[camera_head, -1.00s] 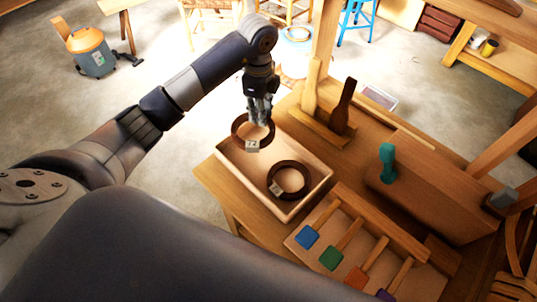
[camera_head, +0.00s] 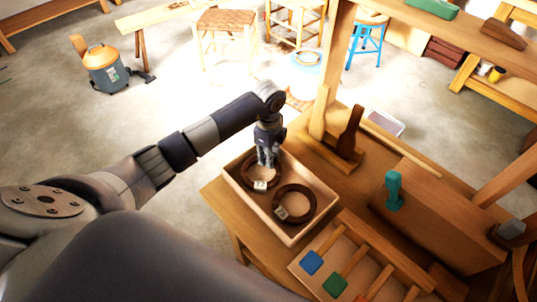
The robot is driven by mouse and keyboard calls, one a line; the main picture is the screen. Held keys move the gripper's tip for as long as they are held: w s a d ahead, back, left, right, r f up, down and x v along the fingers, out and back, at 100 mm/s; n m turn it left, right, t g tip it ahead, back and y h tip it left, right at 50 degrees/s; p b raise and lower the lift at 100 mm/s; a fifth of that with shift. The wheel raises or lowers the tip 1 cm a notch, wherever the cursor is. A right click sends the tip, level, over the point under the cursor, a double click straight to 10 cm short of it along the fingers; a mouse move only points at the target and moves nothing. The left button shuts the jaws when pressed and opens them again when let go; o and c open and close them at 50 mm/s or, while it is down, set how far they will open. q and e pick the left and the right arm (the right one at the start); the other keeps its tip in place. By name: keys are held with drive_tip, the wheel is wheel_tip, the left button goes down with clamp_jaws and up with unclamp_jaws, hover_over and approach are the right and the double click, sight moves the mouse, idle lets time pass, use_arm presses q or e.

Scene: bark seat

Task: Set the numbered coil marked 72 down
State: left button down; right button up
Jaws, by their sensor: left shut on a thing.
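The brown coil marked 72 (camera_head: 261,185) is a dark ring with a pale tag, inside the left part of a shallow wooden tray (camera_head: 252,209). My left gripper (camera_head: 267,163) is shut on this coil at its far side. Whether the coil touches the tray floor I cannot tell. A second dark brown coil (camera_head: 306,190) with a pale tag lies in the tray to its right. Its number is too small to read. My right gripper is not in view.
A rack with colored blocks, including a blue one (camera_head: 311,262) and a green one (camera_head: 335,285), stands in front of the tray. A teal tool (camera_head: 394,190) and a dark brown paddle (camera_head: 350,132) stand to the right. Open floor lies left of the bench.

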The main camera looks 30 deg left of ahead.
use_arm(q)
drive_tip(key=c, duration=1.7)
unclamp_jaws()
wheel_tip(320, 180, up, 12)
drive_tip(key=shift+r+b, duration=0.1)
drive_tip(key=shift+b, duration=0.6)
